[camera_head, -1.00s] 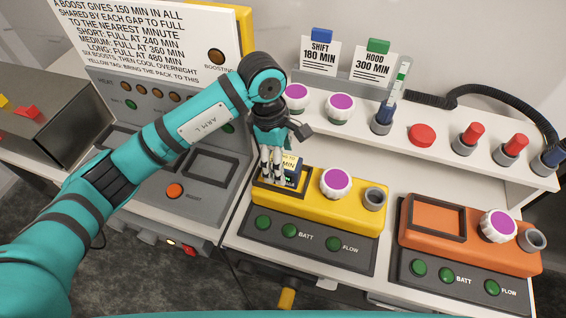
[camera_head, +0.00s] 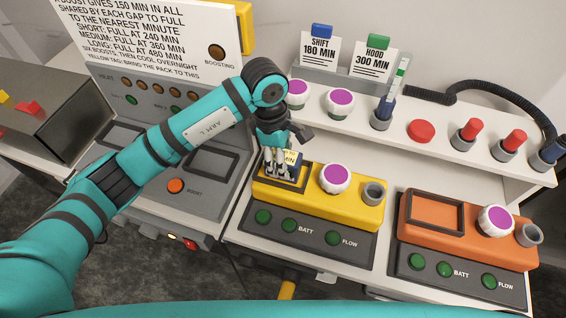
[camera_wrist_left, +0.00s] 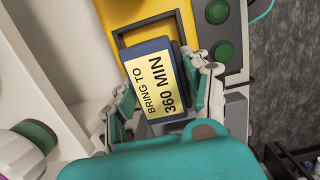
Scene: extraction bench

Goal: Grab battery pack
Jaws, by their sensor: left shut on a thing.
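The battery pack is a dark blue block with a yellow tag reading "BRING TO 360 MIN"; it fills the middle of the left wrist view (camera_wrist_left: 153,84). My left gripper (camera_head: 283,172) is shut on the pack, one finger along each side. In the wrist view the gripper (camera_wrist_left: 162,105) holds it in front of the dark-framed slot of the yellow unit (camera_head: 318,200). In the head view the fingers hide most of the pack, and whether it still touches the slot cannot be told. My right gripper is out of view.
An orange unit (camera_head: 470,232) with an empty dark-framed slot stands to the right. A grey charging panel (camera_head: 180,165) with a boost button is at left. A shelf behind holds purple-topped knobs (camera_head: 340,104), a red button (camera_head: 421,131) and red-capped pegs. A black hose runs at back right.

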